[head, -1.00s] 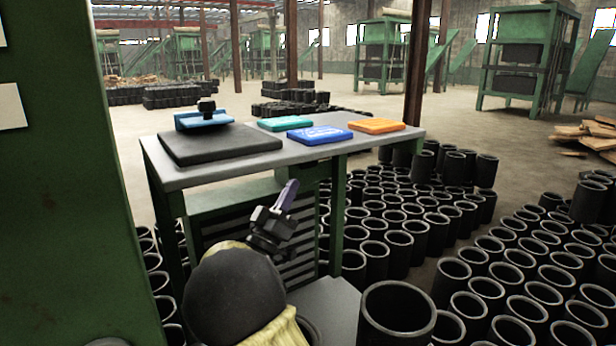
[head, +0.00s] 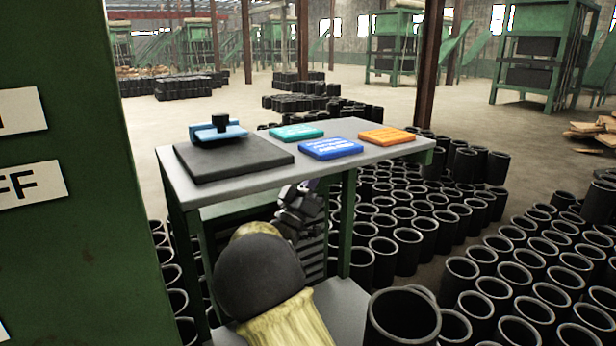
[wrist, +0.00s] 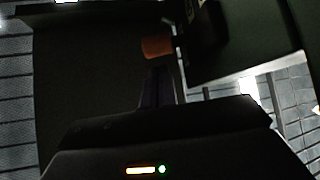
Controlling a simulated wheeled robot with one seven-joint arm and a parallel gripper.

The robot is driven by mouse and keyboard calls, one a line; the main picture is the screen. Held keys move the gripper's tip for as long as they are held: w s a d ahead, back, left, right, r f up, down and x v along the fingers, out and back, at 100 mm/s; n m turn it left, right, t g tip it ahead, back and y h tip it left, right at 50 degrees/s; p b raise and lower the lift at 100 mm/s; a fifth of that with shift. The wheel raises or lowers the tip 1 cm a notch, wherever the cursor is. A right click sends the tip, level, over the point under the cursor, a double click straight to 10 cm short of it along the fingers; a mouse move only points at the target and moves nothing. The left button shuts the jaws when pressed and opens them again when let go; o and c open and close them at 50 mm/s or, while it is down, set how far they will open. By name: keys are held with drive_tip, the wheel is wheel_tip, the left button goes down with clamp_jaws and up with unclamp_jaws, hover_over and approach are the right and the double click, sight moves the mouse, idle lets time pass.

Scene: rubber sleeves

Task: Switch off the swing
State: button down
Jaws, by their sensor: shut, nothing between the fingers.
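A dark green panel (head: 75,240) fills the left of the head view. It bears white labels; one reads "FF" (head: 30,184), cut off by the picture edge, and another (head: 20,110) is mostly cut off. No swing or switch can be made out for certain in the head view. My gripper (head: 311,186) is in front of the table, just below its top edge, apart from the panel. Its fingers are together and empty. In the wrist view the fingers (wrist: 158,88) point up the picture, and a small orange-brown thing (wrist: 157,47) shows just beyond their tips; its nature is unclear.
A grey-topped table (head: 225,190) carries a black slab (head: 232,158), a blue device (head: 217,133), and teal (head: 296,132), blue (head: 331,149) and orange (head: 386,136) flat pieces. Many black rubber sleeves (head: 405,240) stand on the floor right of it. Open floor lies behind.

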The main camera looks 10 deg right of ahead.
drive_tip(key=p+x, duration=0.1)
drive_tip(key=x, duration=0.1)
drive_tip(key=shift+w+r, duration=0.25)
drive_tip(key=shift+w, duration=0.05)
drive_tip(key=shift+s+d, duration=0.1)
drive_tip(key=shift+d+f+m+g+h+b, duration=0.1)
drive_tip(key=shift+f+m+g+h+b, duration=0.1)
drive_tip(key=shift+m+g+h+b, duration=0.15)
drive_tip(key=shift+m, duration=0.35)
drive_tip(key=shift+f+m+g+h+b, duration=0.15)
drive_tip(key=shift+m+g+h+b, duration=0.3)
drive_tip(key=shift+m+h+b, duration=0.25)
